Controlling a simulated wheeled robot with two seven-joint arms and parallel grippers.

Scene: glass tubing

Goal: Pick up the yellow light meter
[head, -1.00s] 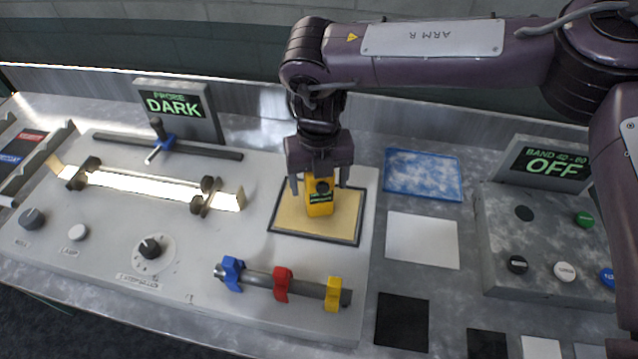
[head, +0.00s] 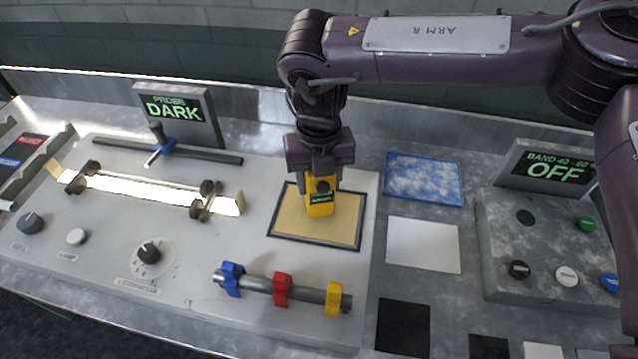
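The yellow light meter (head: 320,208) stands on the tan, dark-edged pad at the right of the pale panel. It has a dark round part and a small green display on its face. My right gripper (head: 320,182) points down from above, with its fingers drawn in against the meter's sides. It looks shut on the meter's upper part; the fingers are mostly hard to make out. The meter's base appears still at the pad, and I see no clear gap under it. My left gripper is not in view.
The tan pad (head: 290,225) has bare room around the meter. A rod with blue, red and yellow clips (head: 282,290) lies in front. A bright glass tube (head: 145,186) rests on supports at left. The DARK display (head: 180,108) stands behind; a button box (head: 510,230) is at right.

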